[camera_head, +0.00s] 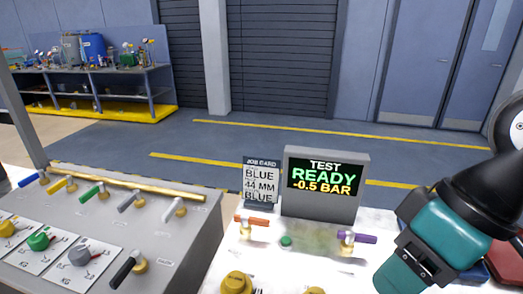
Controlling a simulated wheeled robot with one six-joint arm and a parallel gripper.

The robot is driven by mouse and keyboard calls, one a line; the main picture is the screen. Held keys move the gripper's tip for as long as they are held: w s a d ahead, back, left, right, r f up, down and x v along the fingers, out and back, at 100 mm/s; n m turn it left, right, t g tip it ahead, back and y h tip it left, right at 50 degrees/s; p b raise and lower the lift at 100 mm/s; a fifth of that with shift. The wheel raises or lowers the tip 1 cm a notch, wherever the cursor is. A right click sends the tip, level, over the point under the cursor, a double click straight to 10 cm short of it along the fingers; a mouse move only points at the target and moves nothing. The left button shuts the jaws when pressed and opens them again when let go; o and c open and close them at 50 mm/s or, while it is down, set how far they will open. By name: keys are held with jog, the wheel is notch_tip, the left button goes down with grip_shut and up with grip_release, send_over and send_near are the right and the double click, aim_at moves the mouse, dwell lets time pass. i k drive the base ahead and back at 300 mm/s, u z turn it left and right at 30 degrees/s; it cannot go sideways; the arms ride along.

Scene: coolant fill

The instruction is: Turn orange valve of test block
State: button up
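The orange valve (252,221) has a lever handle on a brass body. It stands on the white test block (222,268), left of centre, and its lever lies roughly left to right. A purple-handled valve (358,238) stands to its right, with a small green button or cap (286,241) between them. Behind them a grey display reads TEST READY -0.5 BAR (325,179). My arm, with teal and black parts, comes in at the right, clear of the orange valve. I see no fingertips in the frame.
A job card (260,183) reading BLUE, 44 MM, BLUE stands beside the display. A grey panel (185,243) at left carries several coloured valves along a brass pipe. Yellow fittings (236,283) stand at the front. A cluttered workbench (135,84) is far behind.

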aim_at(244, 220)
jog(key=z, duration=0.55)
jog(key=k, duration=0.6)
jog(key=u, duration=1.35)
jog(key=i, duration=0.5)
jog(key=z, duration=0.05)
